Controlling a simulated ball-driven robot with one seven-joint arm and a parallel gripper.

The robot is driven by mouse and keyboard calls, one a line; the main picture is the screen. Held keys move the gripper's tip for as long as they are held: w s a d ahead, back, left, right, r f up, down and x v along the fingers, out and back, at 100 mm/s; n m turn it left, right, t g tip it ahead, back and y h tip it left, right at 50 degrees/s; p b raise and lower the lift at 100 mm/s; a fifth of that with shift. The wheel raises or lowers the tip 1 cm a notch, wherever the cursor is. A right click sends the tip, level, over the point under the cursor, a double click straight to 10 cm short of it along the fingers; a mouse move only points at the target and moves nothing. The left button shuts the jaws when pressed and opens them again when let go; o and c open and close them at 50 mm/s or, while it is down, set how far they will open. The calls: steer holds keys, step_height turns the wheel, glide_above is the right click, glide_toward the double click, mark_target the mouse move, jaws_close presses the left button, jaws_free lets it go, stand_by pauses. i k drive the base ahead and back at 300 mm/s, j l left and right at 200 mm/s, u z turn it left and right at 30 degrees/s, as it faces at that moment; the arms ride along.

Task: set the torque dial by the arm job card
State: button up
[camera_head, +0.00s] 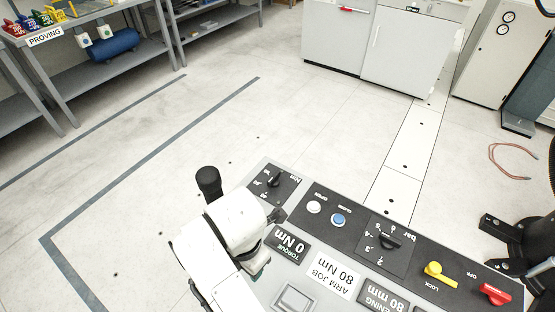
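The torque dial (274,180) is a black knob on a dark plate marked Nm, at the left end of the control panel. Its lettering appears upside down, and I cannot read its exact setting. The torque display (288,244) reads 0 Nm. The arm job card (332,275) is white and reads 80 Nm. My white arm end, with my gripper (255,262), is over the panel's left edge, in front of and below the dial in the picture. It appears apart from the dial. The fingers are mostly hidden, so I cannot tell their opening.
The panel also carries a white button (314,207), a blue button (338,220), a bar dial (389,240), a yellow lock lever (439,274), a red off handle (494,293) and an opening display (382,297). A black rounded grip (208,181) stands beside my arm. Open floor lies beyond.

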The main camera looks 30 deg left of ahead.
mark_target(273, 182)
steer(key=i+j, duration=0.2)
steer(key=i, duration=0.15)
steer(key=i+j, duration=0.15)
steer(key=i, duration=0.2)
steer(key=i+j, duration=0.2)
steer(key=i, duration=0.15)
